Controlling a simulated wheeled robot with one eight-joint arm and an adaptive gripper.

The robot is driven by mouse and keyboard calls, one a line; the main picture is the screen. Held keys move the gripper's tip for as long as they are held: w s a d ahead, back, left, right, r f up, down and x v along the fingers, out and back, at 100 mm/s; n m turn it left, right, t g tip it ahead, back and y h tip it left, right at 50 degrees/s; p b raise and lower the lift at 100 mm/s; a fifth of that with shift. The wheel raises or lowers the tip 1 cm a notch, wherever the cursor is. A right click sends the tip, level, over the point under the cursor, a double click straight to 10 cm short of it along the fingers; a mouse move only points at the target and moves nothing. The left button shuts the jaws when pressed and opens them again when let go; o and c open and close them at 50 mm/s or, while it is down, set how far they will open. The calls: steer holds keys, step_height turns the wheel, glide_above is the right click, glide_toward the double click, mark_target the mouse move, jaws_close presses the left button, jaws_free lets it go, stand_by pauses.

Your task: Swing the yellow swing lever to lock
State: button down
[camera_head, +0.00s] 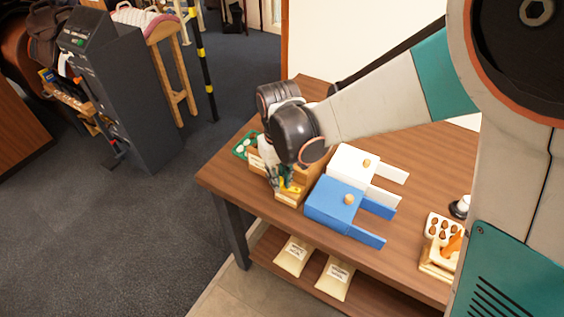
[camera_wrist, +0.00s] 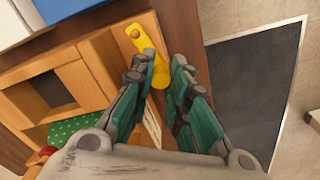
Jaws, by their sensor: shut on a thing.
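The yellow swing lever (camera_wrist: 140,38) shows in the wrist view, mounted by a round pivot on the wooden box (camera_wrist: 92,52). Its far part runs down between the two teal fingers of my gripper (camera_wrist: 162,70), which is shut on it. In the head view the yellow lever (camera_head: 291,188) is a small patch at the front of the wooden box (camera_head: 289,201), below my gripper (camera_head: 278,180). The lever's gripped end is partly hidden by the fingers.
A blue box (camera_head: 334,200) and a white box (camera_head: 351,167) stand right of the wooden box on the table (camera_head: 415,192). A green tray (camera_head: 240,147) lies at the table's left. A tray with orange items (camera_head: 438,262) is at the right. Bags (camera_head: 294,256) lie on the lower shelf.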

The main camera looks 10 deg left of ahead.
steer(key=c, duration=1.5)
jaws_free()
steer(key=shift+s+r, duration=0.1)
steer(key=shift+r, duration=3.9)
